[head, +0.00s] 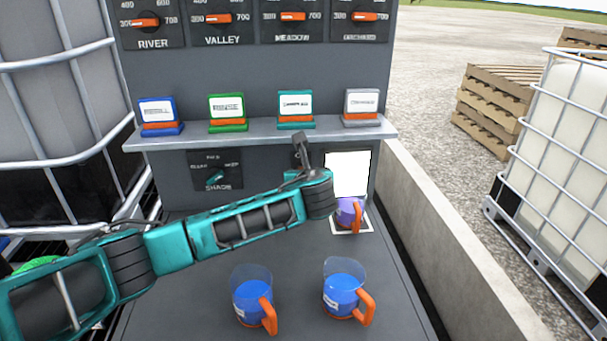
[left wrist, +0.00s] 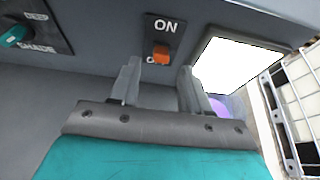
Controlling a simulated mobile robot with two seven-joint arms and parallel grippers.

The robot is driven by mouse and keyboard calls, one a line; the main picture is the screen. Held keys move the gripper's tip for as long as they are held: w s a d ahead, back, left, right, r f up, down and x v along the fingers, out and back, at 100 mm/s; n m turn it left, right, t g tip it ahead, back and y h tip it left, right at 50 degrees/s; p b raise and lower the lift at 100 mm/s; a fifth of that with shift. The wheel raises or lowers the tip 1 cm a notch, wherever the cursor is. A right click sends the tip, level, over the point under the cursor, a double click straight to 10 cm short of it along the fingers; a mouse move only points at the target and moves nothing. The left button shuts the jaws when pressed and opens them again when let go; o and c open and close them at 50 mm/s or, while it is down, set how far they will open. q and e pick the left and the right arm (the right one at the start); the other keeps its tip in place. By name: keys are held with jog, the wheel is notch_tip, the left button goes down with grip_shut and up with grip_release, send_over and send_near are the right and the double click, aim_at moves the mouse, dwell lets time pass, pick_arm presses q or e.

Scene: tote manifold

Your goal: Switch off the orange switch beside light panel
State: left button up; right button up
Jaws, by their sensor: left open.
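The orange switch (left wrist: 161,54) sits on a dark plate marked ON at the top, in the left wrist view. Its lower label is mostly covered by the switch. The white light panel (left wrist: 232,66) is just right of it; it also shows bright in the head view (head: 348,174). My left gripper (left wrist: 158,80) is open and empty, its two fingers pointing at the wall with the switch between and just beyond them. In the head view my left gripper (head: 299,150) hides the switch. My right gripper is not in view.
A teal SHADE knob (head: 215,177) is left of the switch. A shelf (head: 250,136) with several coloured card holders juts out above. A purple-filled jug (head: 347,214) stands below the panel; two blue-filled jugs (head: 252,298) (head: 343,285) stand on the counter in front.

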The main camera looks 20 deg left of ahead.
pick_arm(q)
jog(key=shift+x, duration=1.2)
grip_shut()
